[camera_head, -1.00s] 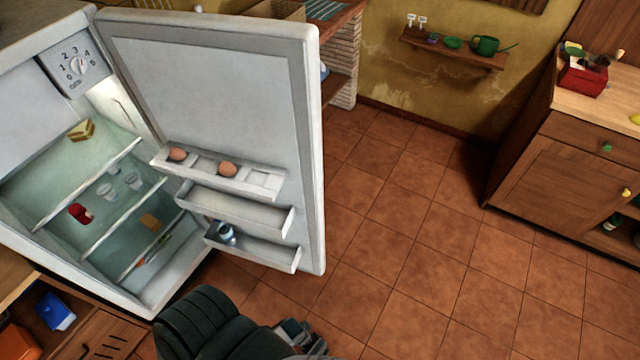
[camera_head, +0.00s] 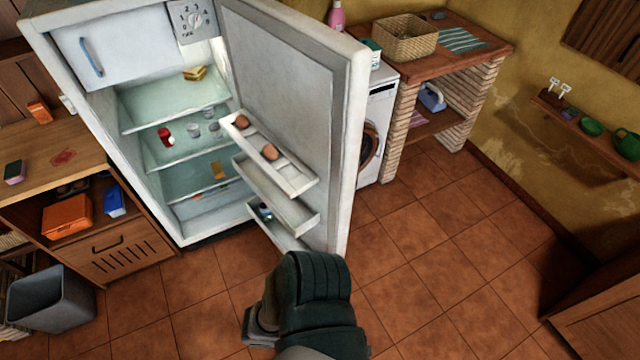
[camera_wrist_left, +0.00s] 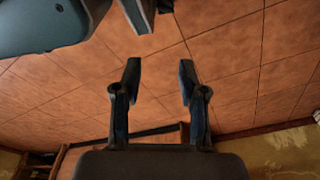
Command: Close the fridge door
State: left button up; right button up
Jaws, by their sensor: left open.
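The fridge (camera_head: 105,105) stands at the left of the head view, and its white door (camera_head: 345,150) is wide open. The door swings out to the right, showing its inner face with shelves (camera_head: 285,210) that hold brown eggs (camera_head: 269,152). A dark padded link of my arm is in front of the door's lower end; whether they touch cannot be told. My left gripper (camera_wrist_left: 159,72) is open and empty in the left wrist view, with its two dark fingers apart over floor tiles. My right gripper is not in view.
A wooden counter (camera_head: 45,165) and a grey bin (camera_head: 50,300) stand left of the fridge. A washing machine (camera_head: 378,110) and a brick counter (camera_head: 460,50) stand behind the door. Tiled floor (camera_head: 440,260) is clear to the right.

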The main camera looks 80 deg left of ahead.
aim_at(302, 83)
jog(key=i+u, duration=0.7)
jog(key=i+l+u, duration=0.1)
jog(key=u, duration=0.25)
jog(key=i+u, duration=0.2)
jog(key=u, duration=0.3)
jog(key=i+u, duration=0.2)
jog(key=u, duration=0.25)
jog(key=i+l+u, duration=0.15)
jog(key=u, duration=0.35)
jog(key=i+l+u, duration=0.2)
jog(key=u, duration=0.3)
jog(key=i+l+u, duration=0.1)
jog(key=l+u, duration=0.15)
jog(key=u, duration=0.25)
jog(key=i+l+u, duration=0.15)
jog(key=u, duration=0.2)
jog(key=i+l+u, duration=0.2)
jog(key=u, duration=0.2)
jog(key=i+l+u, duration=0.1)
jog(key=l+u, duration=0.25)
jog(key=j, duration=0.1)
